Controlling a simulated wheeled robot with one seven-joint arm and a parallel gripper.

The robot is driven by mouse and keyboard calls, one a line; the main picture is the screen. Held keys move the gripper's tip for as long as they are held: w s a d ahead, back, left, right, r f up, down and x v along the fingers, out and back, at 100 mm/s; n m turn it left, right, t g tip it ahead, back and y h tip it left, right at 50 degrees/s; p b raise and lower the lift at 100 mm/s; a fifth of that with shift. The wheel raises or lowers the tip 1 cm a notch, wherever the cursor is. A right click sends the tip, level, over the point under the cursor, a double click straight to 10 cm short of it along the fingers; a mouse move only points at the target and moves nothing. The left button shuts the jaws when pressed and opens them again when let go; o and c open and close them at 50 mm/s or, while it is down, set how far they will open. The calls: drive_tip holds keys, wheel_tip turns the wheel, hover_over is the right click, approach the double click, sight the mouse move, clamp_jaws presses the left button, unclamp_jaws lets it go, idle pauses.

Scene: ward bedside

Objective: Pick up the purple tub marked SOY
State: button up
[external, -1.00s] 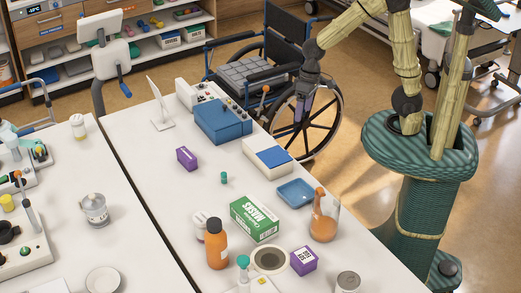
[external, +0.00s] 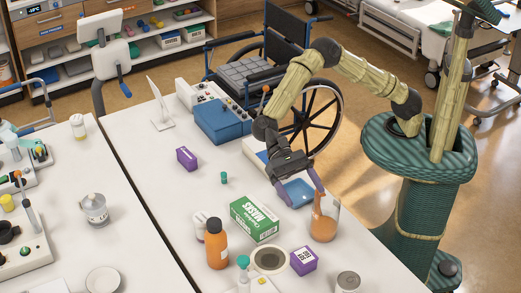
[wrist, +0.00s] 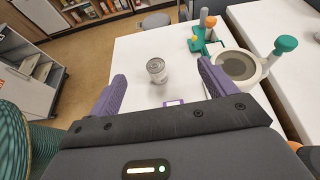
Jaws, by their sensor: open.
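Two purple tubs stand on the white table in the external view. One purple tub (external: 303,260) with a white marked label is at the near side, right of a round grey-centred dish. The other purple tub (external: 187,159) is farther back on the left. The lettering on both is too small to read. My gripper (external: 298,190) is open and empty above the blue tray, behind and above the near tub. In the wrist view, my open fingers (wrist: 162,72) frame a can, and a purple edge with a white label (wrist: 173,102) shows just above my gripper's body, mostly hidden.
A blue tray (external: 298,195) and a jug with orange contents (external: 325,217) are close to my gripper. A green masks box (external: 254,219), an orange bottle (external: 217,244), the round dish (external: 269,260) and a can (external: 347,282) surround the near tub.

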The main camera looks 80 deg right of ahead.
hover_over(303, 254)
drive_tip(key=w+d, duration=0.2)
wheel_tip(303, 254, down, 15)
drive_tip(key=shift+f, duration=0.1)
drive_tip(key=shift+f+p, duration=0.35)
drive_tip(key=shift+f, duration=1.35)
drive_tip(key=shift+f, duration=0.25)
wheel_tip(303, 254, down, 2)
drive_tip(key=shift+f+p, duration=0.15)
drive_tip(key=shift+p, duration=0.2)
drive_tip(key=shift+f+p+x, duration=0.25)
drive_tip(key=shift+p+x, duration=0.05)
drive_tip(key=shift+x, duration=1.35)
drive_tip(key=shift+w, duration=0.1)
